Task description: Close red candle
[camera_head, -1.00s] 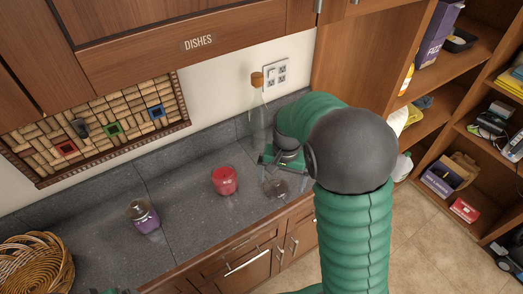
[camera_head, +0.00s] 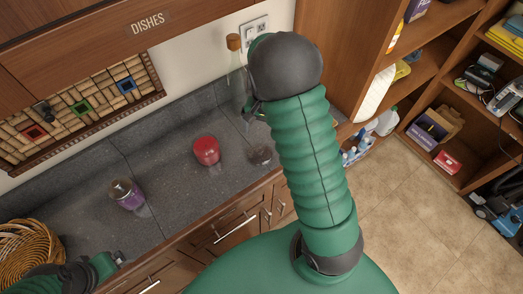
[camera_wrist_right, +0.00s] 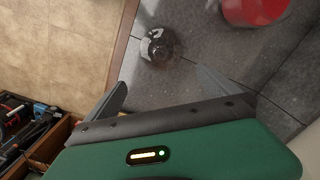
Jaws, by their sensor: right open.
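The red candle (camera_head: 207,151) stands on the grey counter. Its jar also shows at the top right of the right wrist view (camera_wrist_right: 255,8). A dark round lid with a clear rim (camera_head: 260,155) lies on the counter to the candle's right, apart from it; it also shows in the right wrist view (camera_wrist_right: 158,45). My right gripper (camera_wrist_right: 161,77) is open and empty, with the lid beyond its fingertips. In the head view its own arm mostly hides it. Part of my left gripper (camera_head: 104,265) shows at the lower left; its jaws are unclear.
A purple lidded candle (camera_head: 130,196) stands left of the red one. A corked clear bottle (camera_head: 235,62) stands by the wall. A wicker basket (camera_head: 28,245) is at the far left. Wooden shelves (camera_head: 425,70) are at the right. Counter between the candles is clear.

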